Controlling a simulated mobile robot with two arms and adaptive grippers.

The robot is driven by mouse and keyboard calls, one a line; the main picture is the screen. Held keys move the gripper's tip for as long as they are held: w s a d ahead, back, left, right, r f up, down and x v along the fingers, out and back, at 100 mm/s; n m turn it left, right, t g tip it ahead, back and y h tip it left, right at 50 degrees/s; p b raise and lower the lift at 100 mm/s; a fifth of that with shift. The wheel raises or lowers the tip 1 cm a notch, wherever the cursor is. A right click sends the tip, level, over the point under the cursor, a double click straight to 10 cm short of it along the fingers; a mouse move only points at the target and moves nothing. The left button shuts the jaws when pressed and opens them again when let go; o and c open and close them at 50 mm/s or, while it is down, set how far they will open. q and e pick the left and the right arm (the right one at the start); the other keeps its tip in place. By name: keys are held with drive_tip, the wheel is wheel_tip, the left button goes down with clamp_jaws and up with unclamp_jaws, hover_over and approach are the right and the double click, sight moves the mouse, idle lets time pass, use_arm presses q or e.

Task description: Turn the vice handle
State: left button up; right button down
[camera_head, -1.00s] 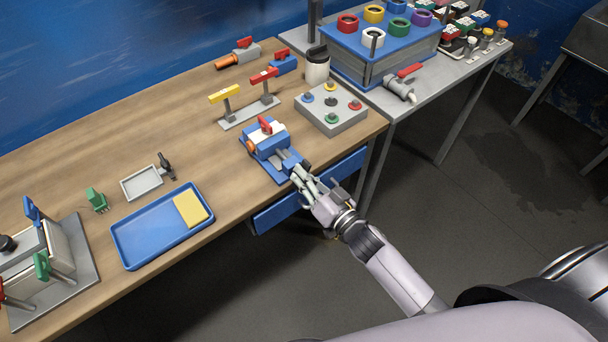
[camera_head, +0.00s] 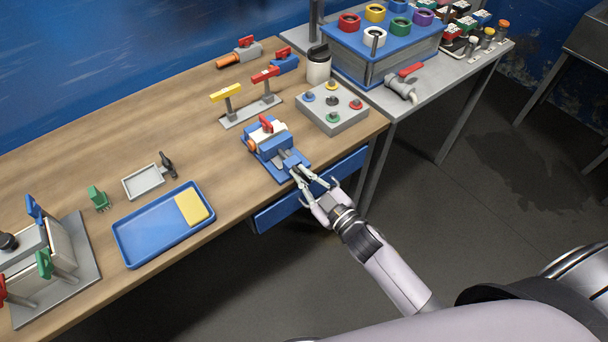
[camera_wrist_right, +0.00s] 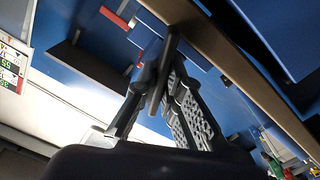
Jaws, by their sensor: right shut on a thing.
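The blue vice (camera_head: 276,148) stands at the front edge of the wooden bench. It has a white and red valve-like part (camera_head: 266,125) between its jaws. Its handle is at the front end, mostly covered by my right gripper (camera_head: 305,176). The right gripper reaches in from the lower right, with its fingers at the front of the vice. In the right wrist view its fingers (camera_wrist_right: 172,95) close around a dark bar, the vice handle (camera_wrist_right: 166,62). My left gripper is in neither view.
A blue tray (camera_head: 128,246) with a yellow sponge (camera_head: 191,208) lies left of the vice. A grey box with coloured knobs (camera_head: 340,121) stands to its right. A blue drawer front (camera_head: 275,214) is below the bench edge, close under the gripper.

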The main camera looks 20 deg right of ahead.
drive_tip(key=n, duration=0.4)
drive_tip(key=shift+f+n+b, duration=0.15)
drive_tip(key=shift+n+b, duration=0.15)
drive_tip(key=shift+b, duration=0.05)
drive_tip(key=shift+a+n+b, duration=0.1)
drive_tip(key=shift+n+b, duration=0.3)
drive_tip(key=shift+n, duration=1.4)
drive_tip(key=shift+s, duration=0.1)
drive_tip(key=c, duration=1.7)
unclamp_jaws()
drive_tip(key=v, duration=1.2)
